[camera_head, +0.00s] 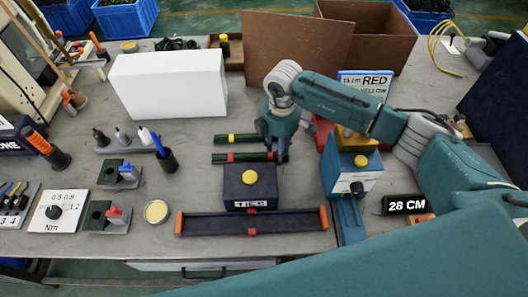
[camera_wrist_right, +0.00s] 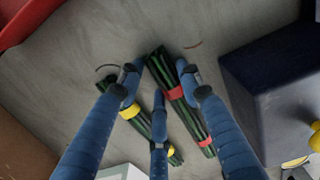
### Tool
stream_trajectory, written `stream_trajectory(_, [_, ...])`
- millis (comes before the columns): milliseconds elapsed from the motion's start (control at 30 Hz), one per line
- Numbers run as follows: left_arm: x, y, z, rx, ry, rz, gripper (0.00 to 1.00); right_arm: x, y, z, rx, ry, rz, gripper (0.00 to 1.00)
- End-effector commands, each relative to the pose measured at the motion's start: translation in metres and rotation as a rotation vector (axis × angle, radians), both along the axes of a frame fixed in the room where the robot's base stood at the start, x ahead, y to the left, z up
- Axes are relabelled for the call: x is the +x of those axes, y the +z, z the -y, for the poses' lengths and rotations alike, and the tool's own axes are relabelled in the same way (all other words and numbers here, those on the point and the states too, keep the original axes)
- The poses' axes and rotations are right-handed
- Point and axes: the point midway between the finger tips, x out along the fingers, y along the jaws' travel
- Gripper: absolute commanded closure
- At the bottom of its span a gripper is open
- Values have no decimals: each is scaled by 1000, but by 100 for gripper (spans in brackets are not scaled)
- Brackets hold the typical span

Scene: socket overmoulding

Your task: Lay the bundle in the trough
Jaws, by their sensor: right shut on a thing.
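The trough (camera_head: 255,223) is a long dark channel with orange ends, lying near the table's front edge. Two dark green bundles lie behind the TIES box, one with a yellow band (camera_head: 221,138) and one with a red band (camera_head: 229,158). My right gripper (camera_head: 277,153) is shut on the red-banded bundle near its right end. In the right wrist view the gripper's blue fingers (camera_wrist_right: 160,82) sit on both sides of the red-banded bundle (camera_wrist_right: 176,93). The yellow-banded bundle (camera_wrist_right: 131,111) is beside it, partly hidden by the fingers. I cannot tell whether the held bundle touches the table.
The dark TIES box (camera_head: 235,190) with a yellow knob stands between the bundles and the trough. A blue and white machine (camera_head: 347,180) stands to its right. A white block (camera_head: 168,85) and a cardboard box (camera_head: 385,30) are behind. Free table lies left of the TIES box.

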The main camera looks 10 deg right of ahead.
Motion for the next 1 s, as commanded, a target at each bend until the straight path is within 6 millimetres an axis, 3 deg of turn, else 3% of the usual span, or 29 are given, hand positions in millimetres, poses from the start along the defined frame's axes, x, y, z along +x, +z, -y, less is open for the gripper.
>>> stream_trajectory(167, [1, -1, 0, 0, 0, 1, 60, 1, 10, 0, 2, 0, 4, 93])
stream_trajectory(333, [1, -5, 0, -1, 1, 2, 60, 2, 33, 0, 1, 1, 5, 94])
stream_trajectory(800, [2, -22, 1, -2, 2, 2, 60, 2, 152, -1, 2, 0, 6, 94])
stream_trajectory(1000, [2, -25, 1, -1, 2, 2, 60, 1, 185, 0, 1, 0, 4, 94])
